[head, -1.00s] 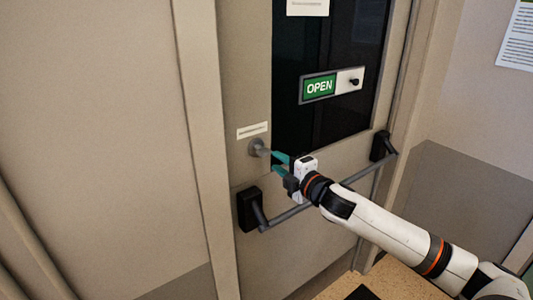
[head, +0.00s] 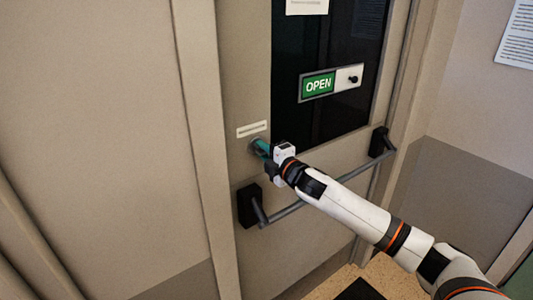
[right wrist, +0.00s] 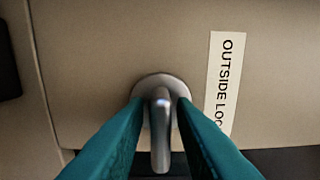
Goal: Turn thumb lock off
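The thumb lock is a grey metal turn piece on a round base, set in the beige door below a small white label. In the head view the lock (head: 254,144) is partly hidden by my right gripper (head: 262,148). In the right wrist view its turn piece (right wrist: 161,135) points down the picture, between the teal fingertips of my right gripper (right wrist: 160,108). One finger is on each side, with a narrow gap showing, so the gripper looks open around it. My left gripper is not in view.
A push bar (head: 335,184) with black end mounts crosses the door just below my right gripper. A green OPEN sign (head: 319,85) with a black knob is above, on the dark window. The label (right wrist: 222,85) reads "OUTSIDE LOC", its end hidden.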

